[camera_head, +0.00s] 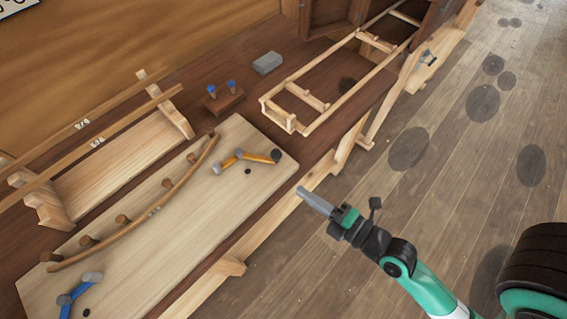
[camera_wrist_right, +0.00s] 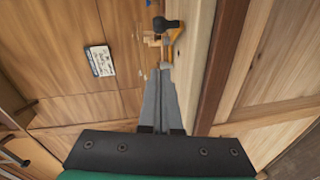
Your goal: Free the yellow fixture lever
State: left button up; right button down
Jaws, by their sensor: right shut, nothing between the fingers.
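The yellow fixture lever (camera_head: 247,157) is on the pale wooden board, near its right end. It has yellow arms, a grey joint and a dark knob at its right end. In the right wrist view a yellow piece with a dark knob (camera_wrist_right: 173,34), apparently this lever, shows just beyond my fingertips. My right gripper (camera_head: 302,190) is shut and empty, just off the board's right edge and apart from the lever. Its fingers also show in the right wrist view (camera_wrist_right: 165,70). My left gripper is not in view.
The board (camera_head: 185,228) also carries a curved wooden strip (camera_head: 160,202) against several pegs and a blue lever (camera_head: 78,293) at lower left. A peg block (camera_head: 223,101), a grey block (camera_head: 268,62) and a wooden ladder-like frame (camera_head: 305,97) stand behind. Open floor lies right.

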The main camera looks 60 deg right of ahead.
jog(key=w+d, duration=0.1)
jog(key=w, duration=0.1)
jog(key=w+d+f+b, duration=0.1)
jog(key=w, duration=0.2)
jog(key=w+d, duration=0.1)
jog(key=w, duration=0.2)
jog(key=shift+w+f+b, duration=0.25)
jog(key=shift+f+b, duration=0.05)
jog(key=shift+w+d, duration=0.25)
jog(key=shift+w, duration=0.05)
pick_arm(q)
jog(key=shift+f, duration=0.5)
